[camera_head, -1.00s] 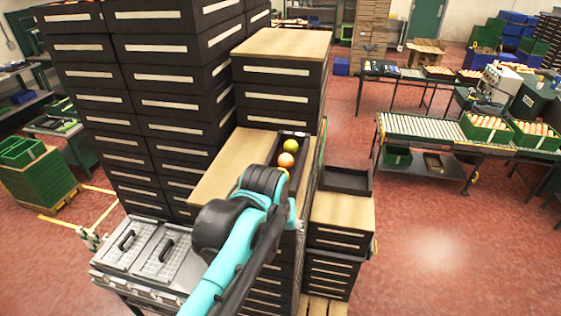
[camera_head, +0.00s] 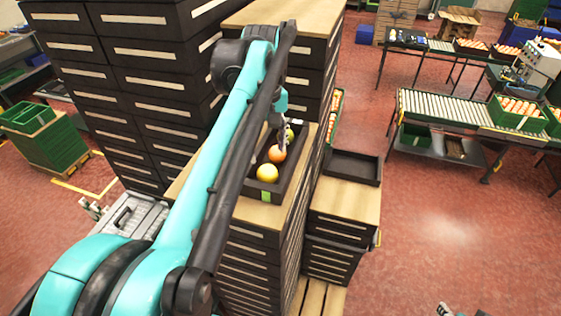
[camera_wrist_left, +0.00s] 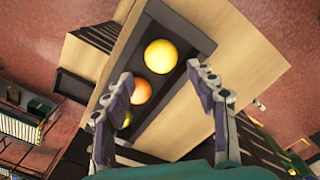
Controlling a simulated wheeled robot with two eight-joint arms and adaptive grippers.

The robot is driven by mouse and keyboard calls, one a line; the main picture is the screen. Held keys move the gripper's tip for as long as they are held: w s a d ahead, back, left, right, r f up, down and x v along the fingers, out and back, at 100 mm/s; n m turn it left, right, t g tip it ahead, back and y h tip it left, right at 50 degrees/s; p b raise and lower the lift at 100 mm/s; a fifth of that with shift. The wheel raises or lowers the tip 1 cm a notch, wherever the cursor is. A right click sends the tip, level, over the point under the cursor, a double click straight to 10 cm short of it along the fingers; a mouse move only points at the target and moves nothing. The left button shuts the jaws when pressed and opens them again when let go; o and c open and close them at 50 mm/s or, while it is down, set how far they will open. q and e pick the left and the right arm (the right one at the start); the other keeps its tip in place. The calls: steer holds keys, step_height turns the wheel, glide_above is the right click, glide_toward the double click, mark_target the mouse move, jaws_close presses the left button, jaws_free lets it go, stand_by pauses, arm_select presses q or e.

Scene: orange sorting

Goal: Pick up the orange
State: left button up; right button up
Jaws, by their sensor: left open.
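An orange fruit (camera_head: 277,153) lies in a narrow dark tray (camera_head: 252,187) on a wooden cabinet top, between a yellow fruit (camera_head: 267,172) and a yellow-green fruit (camera_head: 289,134). My left gripper (camera_head: 284,133) is above the tray's far part. In the left wrist view, my left gripper (camera_wrist_left: 160,74) is open and holds nothing. There the orange fruit (camera_wrist_left: 141,91) is near the left finger, the yellow fruit (camera_wrist_left: 160,56) shows beyond the fingertips, and the yellow-green fruit (camera_wrist_left: 127,118) is partly hidden by the left finger. I cannot tell whether any finger touches fruit.
Tall dark drawer cabinets (camera_head: 140,70) stand left of and behind the tray. An empty dark tray (camera_head: 353,166) sits on a lower cabinet (camera_head: 345,200) to the right. A roller conveyor (camera_head: 445,107) with crates stands further right. Red floor between them is open.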

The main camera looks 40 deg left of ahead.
mark_target(267, 167)
arm_select(q)
steer(key=f, duration=0.3)
steer(key=shift+s+a+f+p, duration=0.1)
steer(key=shift+s+p, duration=0.3)
steer(key=f, duration=0.1)
steer(key=w+f+p, duration=0.1)
steer(key=f, duration=0.1)
steer(key=shift+f, duration=0.3)
steer(key=shift+s+f, duration=0.15)
steer(key=shift+f, duration=0.2)
steer(key=shift+s, duration=0.1)
arm_select(e)
steer(key=shift+s+r, duration=0.2)
steer(key=shift+r, duration=0.3)
steer(key=shift+s+r, duration=0.15)
steer(key=shift+r, duration=0.3)
arm_select(q)
steer(key=shift+c, duration=0.3)
steer(key=c, duration=0.9)
